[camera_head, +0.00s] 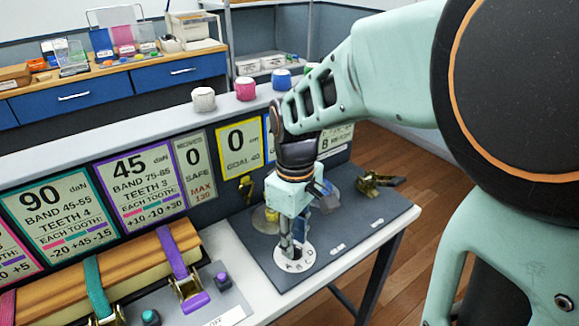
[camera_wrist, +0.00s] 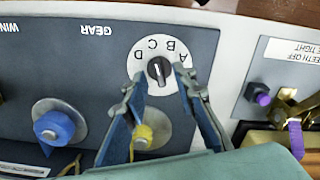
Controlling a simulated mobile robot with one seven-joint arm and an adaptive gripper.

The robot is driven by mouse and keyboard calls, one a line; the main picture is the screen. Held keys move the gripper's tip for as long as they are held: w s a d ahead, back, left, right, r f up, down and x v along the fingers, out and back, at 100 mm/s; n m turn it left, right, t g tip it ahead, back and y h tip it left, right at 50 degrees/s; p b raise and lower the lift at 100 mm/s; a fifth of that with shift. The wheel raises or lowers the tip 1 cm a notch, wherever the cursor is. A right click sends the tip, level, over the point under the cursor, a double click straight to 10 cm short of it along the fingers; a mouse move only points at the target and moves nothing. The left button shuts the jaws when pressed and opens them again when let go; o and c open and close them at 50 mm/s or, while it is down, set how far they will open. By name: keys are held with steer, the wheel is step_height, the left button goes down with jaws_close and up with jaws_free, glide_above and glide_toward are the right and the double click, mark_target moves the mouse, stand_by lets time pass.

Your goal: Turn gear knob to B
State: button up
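The gear knob (camera_wrist: 159,71) is small and dark, with a light pointer line. It sits in the middle of a white dial (camera_wrist: 171,84) lettered A, B, C and D, which appear upside down in the wrist view. The pointer line looks nearly vertical there, toward the space between C and B; its exact setting is hard to tell. My gripper (camera_wrist: 158,76) is open, its fingertips on either side of the knob; contact cannot be seen. In the head view, my gripper (camera_head: 291,243) stands over the dial (camera_head: 296,264) and hides the knob.
The dark panel (camera_wrist: 75,72) also carries a blue round part (camera_wrist: 55,127) and a yellow one (camera_wrist: 143,136) behind my fingers. A purple knob (camera_wrist: 259,95) and a strap buckle (camera_wrist: 293,105) lie to the right. A brass part (camera_head: 378,181) sits at the panel's far end.

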steer(key=shift+f, duration=0.4)
steer(key=shift+c, duration=0.5)
jaws_close()
steer(key=shift+r+m, duration=0.1)
steer(key=shift+m, duration=0.2)
steer(key=m+p, duration=0.1)
steer(key=m, duration=0.1)
steer(key=shift+m, duration=0.3)
steer(key=shift+d+m+p, duration=0.1)
steer(key=shift+m+p, duration=0.55)
steer(key=shift+m, duration=1.65)
